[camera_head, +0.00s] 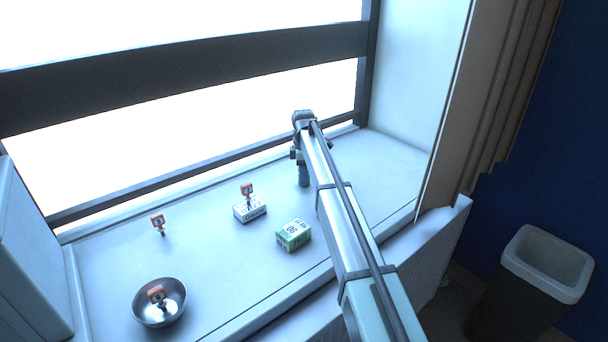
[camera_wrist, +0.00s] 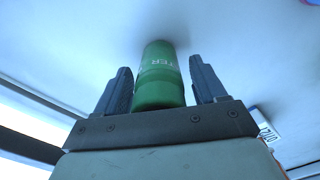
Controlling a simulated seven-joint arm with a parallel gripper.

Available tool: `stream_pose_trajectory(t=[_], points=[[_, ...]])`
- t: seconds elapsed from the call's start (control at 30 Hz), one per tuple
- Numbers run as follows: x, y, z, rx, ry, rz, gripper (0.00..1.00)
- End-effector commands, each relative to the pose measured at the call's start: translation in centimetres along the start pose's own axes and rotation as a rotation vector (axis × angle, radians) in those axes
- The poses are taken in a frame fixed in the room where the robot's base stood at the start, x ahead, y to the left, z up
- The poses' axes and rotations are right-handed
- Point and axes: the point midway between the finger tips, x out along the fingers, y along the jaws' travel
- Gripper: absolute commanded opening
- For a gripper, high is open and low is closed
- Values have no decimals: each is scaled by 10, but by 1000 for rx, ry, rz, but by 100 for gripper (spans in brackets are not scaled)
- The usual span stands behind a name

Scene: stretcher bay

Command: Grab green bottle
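The green bottle (camera_wrist: 158,78) with white lettering shows in the wrist view, between the two fingers of my gripper (camera_wrist: 160,66). The fingers are apart, one on each side of the bottle, with a gap visible on the right and a narrow one at the lower left. In the head view my gripper (camera_head: 303,176) points down at the windowsill, near the window frame. I cannot make out the bottle there; the gripper and arm seem to cover it.
On the sill (camera_head: 115,265) are a green-and-white box (camera_head: 293,235), a white box (camera_head: 249,211) with an orange-topped item (camera_head: 247,189) on it, another such item (camera_head: 158,222), and a metal bowl (camera_head: 143,315) holding a third (camera_head: 157,295). A bin (camera_head: 548,258) stands right. The sill's right end is clear.

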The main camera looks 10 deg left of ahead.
Motion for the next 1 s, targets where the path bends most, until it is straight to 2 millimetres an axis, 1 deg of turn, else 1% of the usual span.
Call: stream_pose_trajectory(t=[0.03,0.07,0.6,0.87,1.0], points=[[0,0,0,0,0,0,65],[0,0,0,0,0,0,62],[0,0,0,0,0,0,11],[-2,0,0,0,0,0,11],[-15,1,0,0,0,1,11]])
